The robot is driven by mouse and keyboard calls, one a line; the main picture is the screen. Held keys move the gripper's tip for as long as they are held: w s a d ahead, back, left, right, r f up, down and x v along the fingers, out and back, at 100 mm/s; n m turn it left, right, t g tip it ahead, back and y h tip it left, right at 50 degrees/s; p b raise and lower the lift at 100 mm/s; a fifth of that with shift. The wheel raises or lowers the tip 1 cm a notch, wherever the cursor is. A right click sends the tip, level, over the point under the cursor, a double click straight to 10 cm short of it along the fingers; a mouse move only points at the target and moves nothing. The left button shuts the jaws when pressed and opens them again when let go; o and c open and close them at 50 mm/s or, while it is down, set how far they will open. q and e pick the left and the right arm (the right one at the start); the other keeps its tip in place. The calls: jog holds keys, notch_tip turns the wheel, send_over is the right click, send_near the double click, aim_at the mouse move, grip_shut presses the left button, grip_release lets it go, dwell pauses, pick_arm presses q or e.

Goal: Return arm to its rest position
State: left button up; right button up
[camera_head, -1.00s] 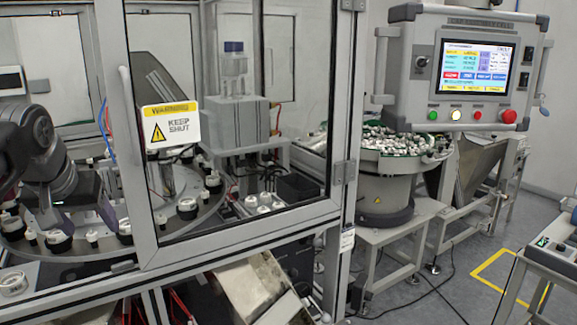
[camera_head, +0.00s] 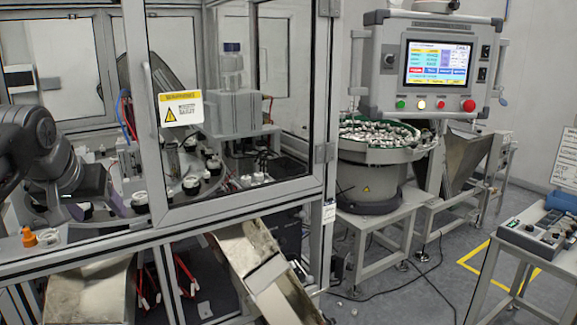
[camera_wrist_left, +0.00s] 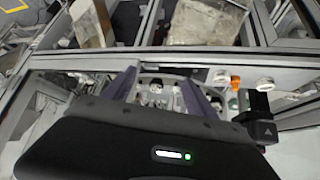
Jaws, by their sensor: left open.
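My left arm (camera_head: 40,150) comes in from the left in the head view and reaches into the open side of the machine cell. Its gripper (camera_head: 82,195) is over the round table with white caps and dark holders, partly hidden by the arm. In the left wrist view, the two fingers of my left gripper (camera_wrist_left: 166,95) stand apart with no held object visible between them. Small white and dark parts show beyond the fingers. My right arm and gripper are not in view.
The framed glass door (camera_head: 230,120) with a warning sign (camera_head: 181,108) stands right of my arm. Metal chutes (camera_head: 262,270) lie below. A bowl feeder (camera_head: 372,170) and control panel (camera_head: 436,62) stand to the right.

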pick_arm(q)
jog(key=w+d+f+m+t+h, duration=0.2)
jog(key=w+d+f, duration=0.7)
jog(key=w, duration=0.1)
jog(key=d+f+g+h, duration=0.1)
jog(key=d+f, duration=0.5)
jog(key=f, duration=0.6)
jog(key=d+f+h, duration=0.1)
jog(key=d+f, duration=0.4)
jog(key=f, duration=0.6)
jog(key=s+d+f+g, duration=0.1)
jog(key=s+d+f, duration=0.2)
jog(key=s+f, duration=0.3)
jog(key=s+d+f+g+h, duration=0.1)
jog(key=s+d+f, duration=0.2)
jog(key=f, duration=0.5)
jog(key=s+d+f+g, duration=0.1)
jog(key=s+d+f, duration=0.2)
jog(key=s+f, duration=0.3)
jog(key=s+d+f+g, duration=0.2)
jog(key=s+f, duration=0.4)
jog(key=s, duration=0.4)
jog(key=s+d+f+g+h, duration=0.1)
jog(key=s+d+f+g, duration=0.1)
jog(key=s+f, duration=0.4)
jog(key=s+g, duration=0.1)
jog(key=s, duration=0.3)
jog(key=shift+d, duration=0.25)
